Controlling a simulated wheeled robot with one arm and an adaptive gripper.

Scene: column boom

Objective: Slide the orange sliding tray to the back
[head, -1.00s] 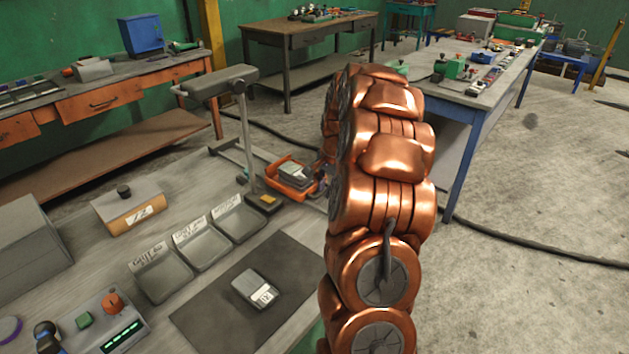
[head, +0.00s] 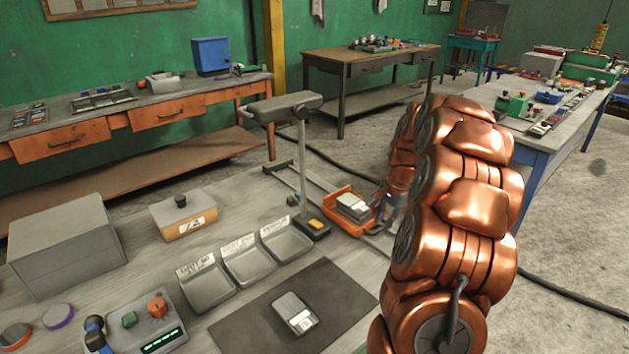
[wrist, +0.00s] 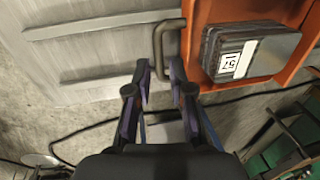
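The orange sliding tray (head: 338,220) sits at the far end of the workbench, beside the lamp post, near thin grey rails. It carries a dark stack with a pale top and a label (wrist: 232,60). In the wrist view the tray's orange side (wrist: 292,88) is at the upper right. A bent brown-grey handle (wrist: 159,40) projects from its left edge. My gripper (wrist: 159,70) is open, and the lower end of the handle shows between its fingertips. I cannot tell whether they touch it. In the head view my gripper (head: 392,208) is just right of the tray, partly hidden by my arm.
The lamp post (head: 302,170) stands close left of the tray. Three grey bins (head: 209,290) and a dark mat (head: 345,292) with a small device lie nearer on the workbench (head: 130,262). Open concrete floor lies to the right, with a blue-legged table (head: 540,150) beyond.

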